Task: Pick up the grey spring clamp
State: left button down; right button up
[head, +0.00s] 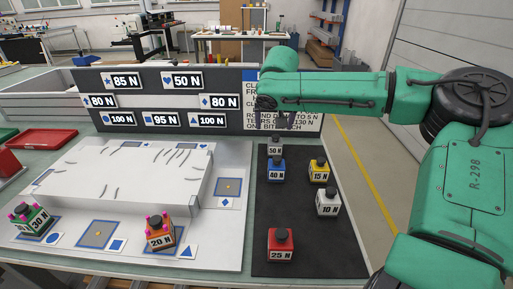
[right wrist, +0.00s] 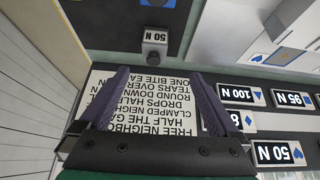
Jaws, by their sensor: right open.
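The grey spring clamp (head: 275,149), a small block labelled 50 N with a dark knob, stands at the far end of the black mat (head: 300,236). It also shows upside down in the right wrist view (right wrist: 155,36), beyond the fingertips. My right gripper (right wrist: 158,73) is open, its two purple fingers apart with nothing between them. The clamp is apart from the fingers. My left gripper is not in view.
Blue (head: 276,171), yellow (head: 319,171), white (head: 328,203) and red (head: 281,246) blocks share the mat. A white board (head: 235,240) lies left, bearing green (head: 33,218) and orange (head: 160,234) blocks. A dark sign panel (head: 215,118) stands behind.

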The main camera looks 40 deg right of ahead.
aim_at(276, 139)
jog(key=x, duration=0.4)
jog(key=p+x, duration=0.1)
jog(key=x, duration=0.4)
jog(key=d+p+x, duration=0.1)
jog(key=x, duration=0.4)
jog(key=shift+s+d+f, duration=0.1)
jog(key=shift+s, duration=0.15)
jog(key=c, duration=0.8)
grip_shut()
